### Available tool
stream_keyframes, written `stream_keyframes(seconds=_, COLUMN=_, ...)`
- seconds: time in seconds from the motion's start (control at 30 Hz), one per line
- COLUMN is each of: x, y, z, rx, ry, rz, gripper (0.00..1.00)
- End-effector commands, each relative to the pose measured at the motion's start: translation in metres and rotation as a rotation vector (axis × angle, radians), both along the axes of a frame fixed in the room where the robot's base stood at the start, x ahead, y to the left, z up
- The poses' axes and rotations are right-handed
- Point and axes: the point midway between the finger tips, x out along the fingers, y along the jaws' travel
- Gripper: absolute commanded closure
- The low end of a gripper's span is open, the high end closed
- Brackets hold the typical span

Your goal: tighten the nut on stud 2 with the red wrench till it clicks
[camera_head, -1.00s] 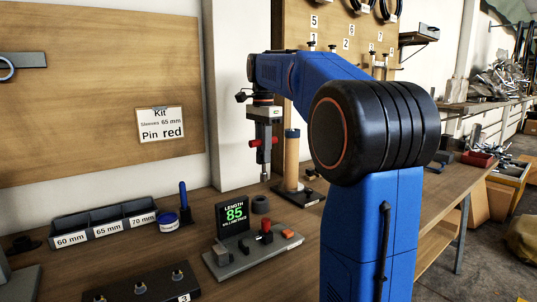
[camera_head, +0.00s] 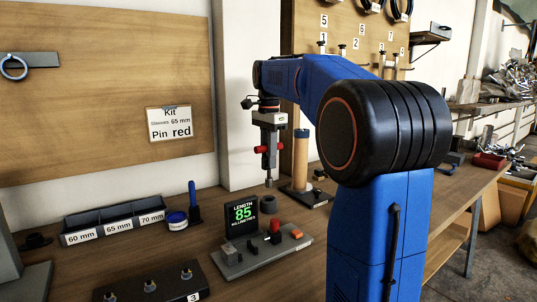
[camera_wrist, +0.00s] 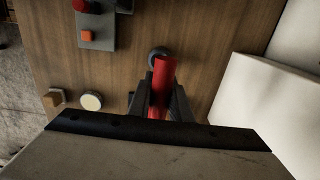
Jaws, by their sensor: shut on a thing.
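My gripper (camera_head: 270,150) is shut on a red tool (camera_wrist: 162,85), seemingly the red wrench, and holds it above the bench. In the head view its red ends show on both sides of the jaws, and a thin metal shaft points down. A dark plate (camera_head: 160,291) with several metal studs lies at the lower left. Its middle stud (camera_head: 150,286) stands upright; its number is not visible, and only a label "3" shows near the right stud (camera_head: 186,274). Whether nuts sit on the studs is too small to tell. My gripper is well away, behind and right of the plate.
A grey fixture (camera_head: 262,250) with an "85" length display (camera_head: 242,213) stands between plate and gripper. A dark ring (camera_head: 268,204) lies behind it. A wooden post on a base (camera_head: 300,165) stands right of my gripper. A labelled sleeve tray (camera_head: 115,226) sits left.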

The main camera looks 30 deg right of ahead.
Motion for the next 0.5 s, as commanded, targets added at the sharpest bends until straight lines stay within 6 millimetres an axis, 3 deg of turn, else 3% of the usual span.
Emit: stream_keyframes(seconds=0.5, x=0.000, y=0.000, z=-0.029, rx=0.000, ry=0.000, rz=0.000, gripper=1.00)
